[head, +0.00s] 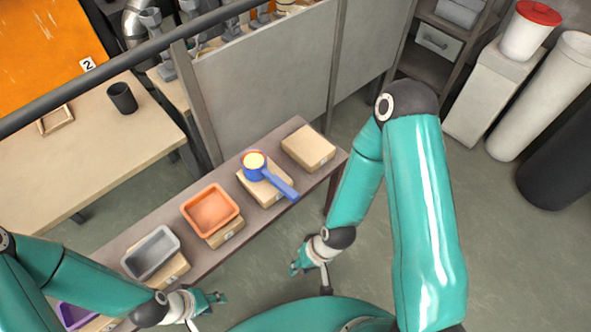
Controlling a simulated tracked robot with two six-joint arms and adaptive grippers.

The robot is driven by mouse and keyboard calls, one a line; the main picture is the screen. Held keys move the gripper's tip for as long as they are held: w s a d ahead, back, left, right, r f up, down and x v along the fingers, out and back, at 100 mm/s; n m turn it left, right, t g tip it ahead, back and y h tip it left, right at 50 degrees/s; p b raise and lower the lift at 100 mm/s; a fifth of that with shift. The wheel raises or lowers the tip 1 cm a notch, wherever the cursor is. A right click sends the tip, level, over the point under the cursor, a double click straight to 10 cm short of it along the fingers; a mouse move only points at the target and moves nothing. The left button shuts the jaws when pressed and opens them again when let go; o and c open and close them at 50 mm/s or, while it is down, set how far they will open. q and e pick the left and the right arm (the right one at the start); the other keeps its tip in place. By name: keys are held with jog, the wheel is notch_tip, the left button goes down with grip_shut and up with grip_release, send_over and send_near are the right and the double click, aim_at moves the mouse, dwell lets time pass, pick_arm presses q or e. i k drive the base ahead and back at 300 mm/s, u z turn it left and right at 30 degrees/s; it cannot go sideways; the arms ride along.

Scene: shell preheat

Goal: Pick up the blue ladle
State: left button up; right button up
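The blue ladle (283,188) lies on a tan box (262,192) on the long narrow bench. Its round cup, with pale yellow contents (255,161), is toward the back left, and its handle points to the front right, past the box's edge. My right gripper (310,274) hangs in front of the bench, apart from the ladle, with its fingers spread and nothing between them. My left gripper (206,311) is low at the front left, also spread and empty, away from the ladle.
An orange tray (211,228), a grey tray (168,244) and a partly hidden purple tray (75,315) sit on boxes left of the ladle. A bare box (308,148) is to its right. Grey panels (265,85) stand behind the bench.

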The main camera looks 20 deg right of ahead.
aim_at(253, 161)
jog(key=u, duration=0.9)
jog(key=i, duration=0.15)
jog(key=z, duration=3.1)
jog(key=k, duration=0.7)
jog(key=u, duration=0.5)
jog(key=i, duration=1)
jog(key=u, duration=0.1)
